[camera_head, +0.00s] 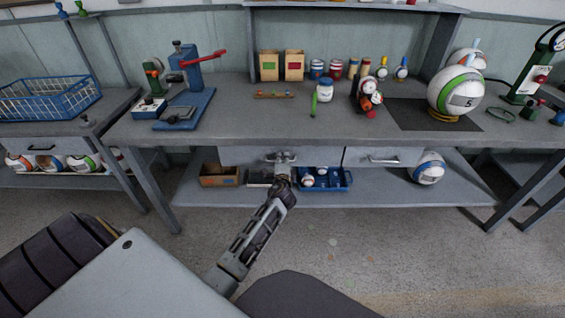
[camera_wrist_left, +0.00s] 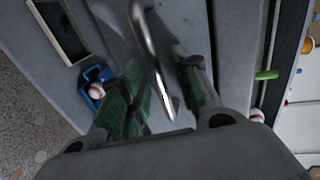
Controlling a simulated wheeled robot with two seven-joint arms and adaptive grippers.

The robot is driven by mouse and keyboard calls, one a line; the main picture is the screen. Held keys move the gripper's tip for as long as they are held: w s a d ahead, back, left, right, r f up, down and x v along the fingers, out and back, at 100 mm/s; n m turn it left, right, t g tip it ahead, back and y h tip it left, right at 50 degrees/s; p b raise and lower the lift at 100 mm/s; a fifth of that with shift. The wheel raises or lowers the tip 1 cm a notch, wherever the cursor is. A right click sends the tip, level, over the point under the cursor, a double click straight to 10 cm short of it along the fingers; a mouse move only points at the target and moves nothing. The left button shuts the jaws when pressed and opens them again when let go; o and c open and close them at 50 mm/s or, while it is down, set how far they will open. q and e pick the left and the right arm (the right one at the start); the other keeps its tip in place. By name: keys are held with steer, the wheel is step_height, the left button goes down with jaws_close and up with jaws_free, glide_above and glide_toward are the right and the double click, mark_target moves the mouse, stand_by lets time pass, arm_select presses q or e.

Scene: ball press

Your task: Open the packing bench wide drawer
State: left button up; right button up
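The packing bench (camera_head: 240,125) has a wide pale drawer front (camera_head: 222,157) under its top, left of a narrower drawer. The wide drawer looks shut. Its metal bar handle (camera_head: 270,155) is partly covered by my left gripper (camera_head: 281,160). In the left wrist view the curved handle (camera_wrist_left: 152,50) passes between the two green-padded fingers of the left gripper (camera_wrist_left: 160,72). The fingers stand apart, one on each side of the bar, with visible gaps. My right gripper is in neither view.
A narrower drawer with its own handle (camera_head: 383,160) is to the right. The lower shelf holds a cardboard box (camera_head: 219,176), a blue crate (camera_head: 340,180) and a ball (camera_head: 427,168). A red-levered press (camera_head: 190,75) and balls stand on the bench top. Floor in front is clear.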

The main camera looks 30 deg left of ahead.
arm_select(q)
jaws_close()
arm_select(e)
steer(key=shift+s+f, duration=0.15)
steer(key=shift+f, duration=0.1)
arm_select(q)
steer(key=shift+s+d+f, duration=0.1)
